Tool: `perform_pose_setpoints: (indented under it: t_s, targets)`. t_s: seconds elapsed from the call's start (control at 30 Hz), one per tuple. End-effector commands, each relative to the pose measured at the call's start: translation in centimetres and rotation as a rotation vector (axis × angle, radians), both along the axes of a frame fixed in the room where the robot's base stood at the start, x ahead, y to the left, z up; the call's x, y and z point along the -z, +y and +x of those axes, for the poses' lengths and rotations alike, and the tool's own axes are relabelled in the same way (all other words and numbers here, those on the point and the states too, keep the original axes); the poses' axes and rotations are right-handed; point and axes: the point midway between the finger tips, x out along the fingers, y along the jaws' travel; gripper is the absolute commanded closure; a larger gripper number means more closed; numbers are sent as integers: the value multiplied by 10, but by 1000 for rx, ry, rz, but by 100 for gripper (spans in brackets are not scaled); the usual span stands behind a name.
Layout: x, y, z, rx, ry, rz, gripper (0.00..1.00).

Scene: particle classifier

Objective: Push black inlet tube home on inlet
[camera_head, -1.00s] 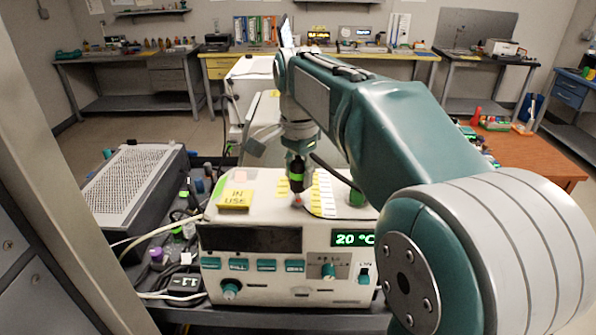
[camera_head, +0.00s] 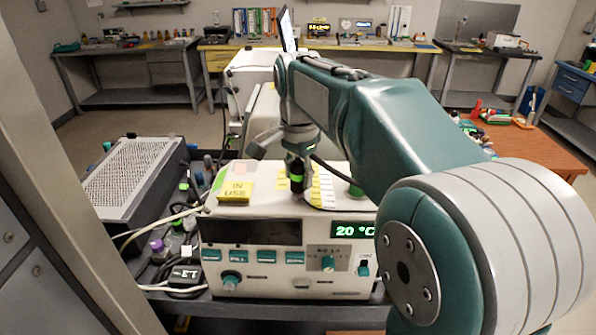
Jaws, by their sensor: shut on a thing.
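My gripper (camera_head: 297,183) points straight down over the top of the white instrument (camera_head: 275,274), at the end of my green arm. Its dark fingers with a green band are shut, and what they hold is too small and hidden to make out clearly. A black tube (camera_head: 328,168) runs from beside the gripper down to the right over the top of the instrument. The inlet is hidden under or behind the gripper, so I cannot tell how the tube end sits on it.
A yellow "IN USE" block (camera_head: 235,192) sits left of the gripper. A green knob (camera_head: 357,190) stands to its right. A perforated grey box (camera_head: 136,178), cables and small bottles lie left of the instrument. The front panel display (camera_head: 353,230) reads 20 °C.

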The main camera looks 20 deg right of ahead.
Motion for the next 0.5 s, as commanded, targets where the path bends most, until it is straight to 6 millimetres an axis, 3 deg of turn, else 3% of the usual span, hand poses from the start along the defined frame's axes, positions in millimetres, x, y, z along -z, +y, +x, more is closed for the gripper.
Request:
perform_pose_setpoints:
  t_s: [0.37,0.4,0.47,0.5]
  targets:
    - [9,0,0,0,2,0,95]
    - [9,0,0,0,2,0,34]
    - [9,0,0,0,2,0,7]
    - [9,0,0,0,2,0,7]
